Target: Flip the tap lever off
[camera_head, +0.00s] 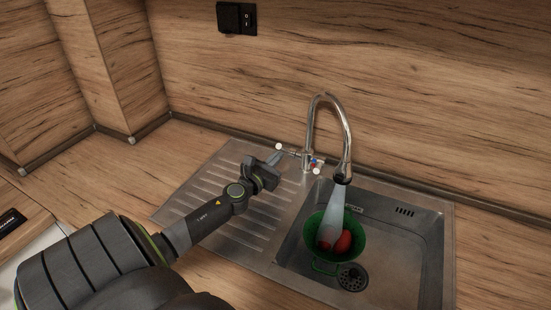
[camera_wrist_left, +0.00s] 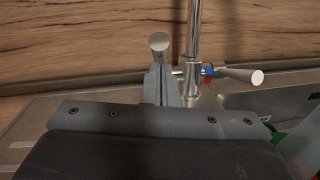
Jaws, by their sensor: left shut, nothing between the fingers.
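The chrome tap (camera_head: 330,117) stands behind the sink, with its tall curved spout over the basin. Water runs from the spout in a stream (camera_head: 336,200). The tap has two levers with pale ends: a left lever (camera_head: 279,147) and a right lever (camera_head: 316,170). My left gripper (camera_head: 276,158) is shut and empty, its tips right by the left lever's end. In the left wrist view the fingertips (camera_wrist_left: 160,80) sit just below the left lever (camera_wrist_left: 159,44), and the right lever (camera_wrist_left: 245,75) points right. I cannot tell whether the fingers touch the lever. My right gripper is out of view.
A green colander (camera_head: 315,250) with red items (camera_head: 343,242) stands in the steel basin (camera_head: 405,255) under the stream. The ribbed drainboard (camera_head: 225,185) lies beneath my left arm. A socket (camera_head: 236,17) is on the wood wall behind.

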